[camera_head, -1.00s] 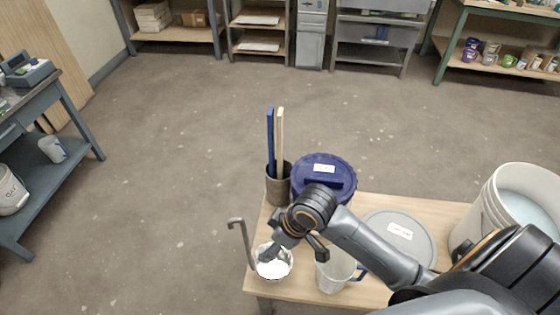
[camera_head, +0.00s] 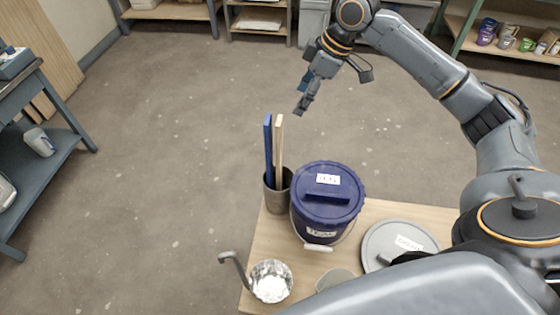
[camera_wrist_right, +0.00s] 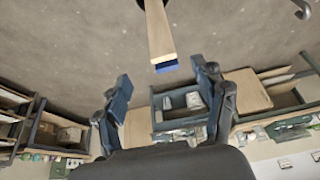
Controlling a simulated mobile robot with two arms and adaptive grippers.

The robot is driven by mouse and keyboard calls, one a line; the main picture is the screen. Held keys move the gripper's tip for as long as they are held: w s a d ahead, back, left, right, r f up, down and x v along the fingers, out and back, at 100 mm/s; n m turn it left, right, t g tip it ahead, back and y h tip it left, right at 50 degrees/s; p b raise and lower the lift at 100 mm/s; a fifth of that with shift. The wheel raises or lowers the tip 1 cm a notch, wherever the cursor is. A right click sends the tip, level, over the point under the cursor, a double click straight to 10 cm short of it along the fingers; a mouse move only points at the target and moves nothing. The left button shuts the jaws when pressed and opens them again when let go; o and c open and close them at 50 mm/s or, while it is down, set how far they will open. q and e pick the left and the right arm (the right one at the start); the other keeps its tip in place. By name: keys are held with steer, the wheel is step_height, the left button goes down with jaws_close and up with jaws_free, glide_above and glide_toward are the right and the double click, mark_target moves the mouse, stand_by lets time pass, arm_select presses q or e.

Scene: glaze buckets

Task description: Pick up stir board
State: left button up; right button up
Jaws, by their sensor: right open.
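Two upright stir boards, one blue (camera_head: 268,148) and one pale wood (camera_head: 279,150), stand side by side in a dark grey cup (camera_head: 277,203) at the table's back left corner. My right gripper (camera_head: 304,96) is open and empty, above and slightly right of the board tops in the head view. In the right wrist view, the fingers of the right gripper (camera_wrist_right: 163,80) are spread wide. The wooden board (camera_wrist_right: 157,32) enters from the top with the blue board's end (camera_wrist_right: 166,68) just behind it, ahead of the gap between the fingertips. My left gripper is not in view.
A blue lidded bucket (camera_head: 328,205) stands right of the cup. A grey lid (camera_head: 395,245) lies on the wooden table (camera_head: 425,212). The floor behind the table is clear.

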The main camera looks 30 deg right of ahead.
mark_target(282, 123)
steer(key=x, duration=0.8)
steer(key=shift+a+f, duration=0.2)
steer(key=shift+a, duration=0.25)
steer(key=x, duration=0.3)
steer(key=shift+w+a+f, duration=0.1)
steer(key=shift+w+f, duration=0.2)
steer(key=shift+f, duration=0.15)
steer(key=shift+c, duration=0.2)
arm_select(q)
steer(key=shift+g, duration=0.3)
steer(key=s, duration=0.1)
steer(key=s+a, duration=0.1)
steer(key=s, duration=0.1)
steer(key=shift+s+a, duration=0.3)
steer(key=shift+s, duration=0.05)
arm_select(e)
jaws_close()
